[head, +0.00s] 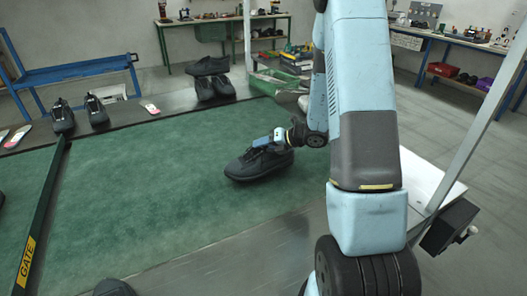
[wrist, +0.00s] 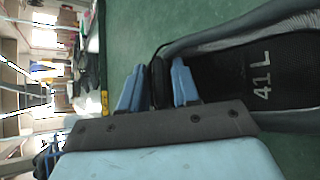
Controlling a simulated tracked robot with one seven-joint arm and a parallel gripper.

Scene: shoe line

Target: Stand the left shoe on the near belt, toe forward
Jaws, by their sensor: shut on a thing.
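A black shoe (head: 262,165) is at the right part of the green surface (head: 150,190) in the head view. My gripper (head: 266,141) reaches in from the right and is shut on its upper. In the wrist view, the two blue fingers (wrist: 156,85) pinch the dark rim of the shoe's opening. The insole (wrist: 262,75) shows "41 L", so this is a left shoe. The sole looks roughly level; I cannot tell whether it touches the green surface. A dark grey strip (head: 215,262) runs along the near edge of the green surface.
A green bar marked GATE (head: 28,258) crosses at the left. Black shoes (head: 63,117) and pink-and-white insoles (head: 150,107) lie on the far strip. More black shoes (head: 212,78) stand at the back. Part of a dark shoe (head: 114,287) shows at the bottom edge. The middle green area is clear.

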